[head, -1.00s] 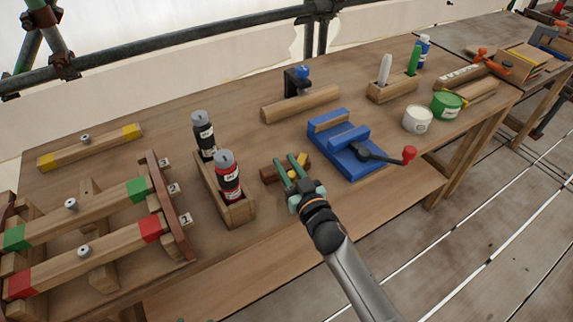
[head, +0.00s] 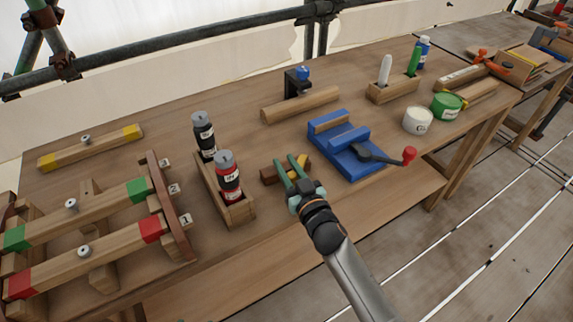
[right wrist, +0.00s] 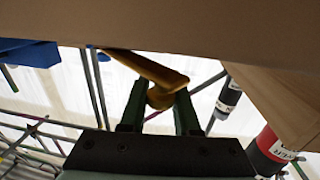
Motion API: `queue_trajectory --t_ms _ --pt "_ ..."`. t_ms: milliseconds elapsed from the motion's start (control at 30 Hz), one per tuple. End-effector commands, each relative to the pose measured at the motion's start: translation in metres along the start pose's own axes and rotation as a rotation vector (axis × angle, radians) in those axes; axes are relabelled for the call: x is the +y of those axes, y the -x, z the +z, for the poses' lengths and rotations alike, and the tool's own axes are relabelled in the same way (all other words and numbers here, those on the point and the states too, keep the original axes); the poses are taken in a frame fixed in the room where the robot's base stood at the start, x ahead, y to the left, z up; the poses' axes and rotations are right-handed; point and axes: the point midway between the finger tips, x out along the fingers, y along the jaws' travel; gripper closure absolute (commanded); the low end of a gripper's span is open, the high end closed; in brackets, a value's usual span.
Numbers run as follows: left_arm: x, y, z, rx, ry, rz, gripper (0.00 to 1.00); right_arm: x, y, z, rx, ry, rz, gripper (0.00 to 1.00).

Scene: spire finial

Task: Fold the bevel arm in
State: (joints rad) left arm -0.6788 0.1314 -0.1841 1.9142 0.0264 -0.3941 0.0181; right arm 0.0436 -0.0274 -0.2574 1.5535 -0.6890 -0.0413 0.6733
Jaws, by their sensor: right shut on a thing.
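The gripper is shut on this arm. How far the arm is swung out from the body is hard to tell. My left gripper is not in view.
A wooden holder (head: 238,212) with two bottles stands close to the left of the bevel. A blue vise-like fixture (head: 345,165) with a red-knobbed handle stands to the right. A wooden bar (head: 300,105) lies behind. Some bench between them is bare.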

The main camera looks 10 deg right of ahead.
Motion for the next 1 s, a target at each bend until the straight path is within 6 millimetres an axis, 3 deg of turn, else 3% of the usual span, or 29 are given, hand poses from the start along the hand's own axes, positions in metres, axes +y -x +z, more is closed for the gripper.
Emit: queue_trajectory --t_ms 733,767,1000 --pt "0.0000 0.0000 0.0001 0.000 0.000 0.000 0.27 -0.0004 0.0000 0.0000 0.000 -0.001 -0.001 1.00" --pt "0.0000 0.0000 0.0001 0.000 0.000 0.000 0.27 -0.0005 0.0000 0.0000 0.000 -0.001 -0.001 0.68" --pt "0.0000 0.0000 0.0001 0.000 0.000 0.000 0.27 -0.0003 0.0000 0.0000 0.000 0.000 0.000 0.41"
